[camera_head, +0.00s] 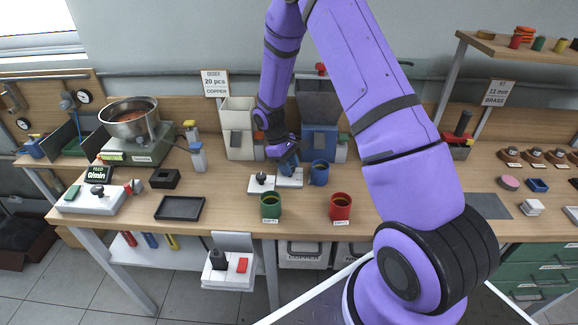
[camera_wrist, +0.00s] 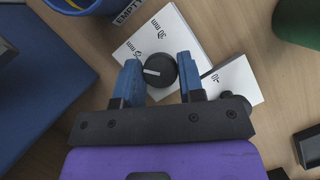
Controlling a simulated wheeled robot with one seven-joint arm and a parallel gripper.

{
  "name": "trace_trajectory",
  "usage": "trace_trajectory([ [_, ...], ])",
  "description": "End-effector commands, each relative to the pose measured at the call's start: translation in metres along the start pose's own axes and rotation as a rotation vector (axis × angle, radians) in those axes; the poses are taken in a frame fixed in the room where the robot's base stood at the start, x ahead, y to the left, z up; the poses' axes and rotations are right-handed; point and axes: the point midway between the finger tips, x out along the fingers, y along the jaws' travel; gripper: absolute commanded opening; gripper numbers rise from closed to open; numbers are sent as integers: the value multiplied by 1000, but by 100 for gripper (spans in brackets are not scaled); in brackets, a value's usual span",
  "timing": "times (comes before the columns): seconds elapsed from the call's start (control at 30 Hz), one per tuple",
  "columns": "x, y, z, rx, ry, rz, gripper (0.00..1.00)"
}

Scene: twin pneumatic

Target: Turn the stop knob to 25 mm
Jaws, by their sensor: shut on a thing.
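The stop knob (camera_wrist: 163,68) is a round black dial with a white pointer line on a white plate (camera_wrist: 193,33). Printed marks on the plate include "30 mm"; others are partly hidden or too small to read surely. The pointer line points left in the wrist view. My gripper (camera_wrist: 160,65) has its two blue fingers on either side of the knob, shut on it. In the head view my gripper (camera_head: 289,163) is down at the white plate (camera_head: 291,181), and the knob there is hidden behind it.
A second white plate (camera_wrist: 236,76) with a small black knob (camera_wrist: 237,98) stands close to the right. A blue mug (camera_head: 319,173), a green mug (camera_head: 270,205) and a red mug (camera_head: 341,206) stand nearby. A blue machine (camera_head: 319,140) stands behind.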

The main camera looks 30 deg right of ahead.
Motion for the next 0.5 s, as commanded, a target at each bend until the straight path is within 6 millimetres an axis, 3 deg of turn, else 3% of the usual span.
trace_trajectory([
  [0.5,0,0,0,146,1,-60,12],
])
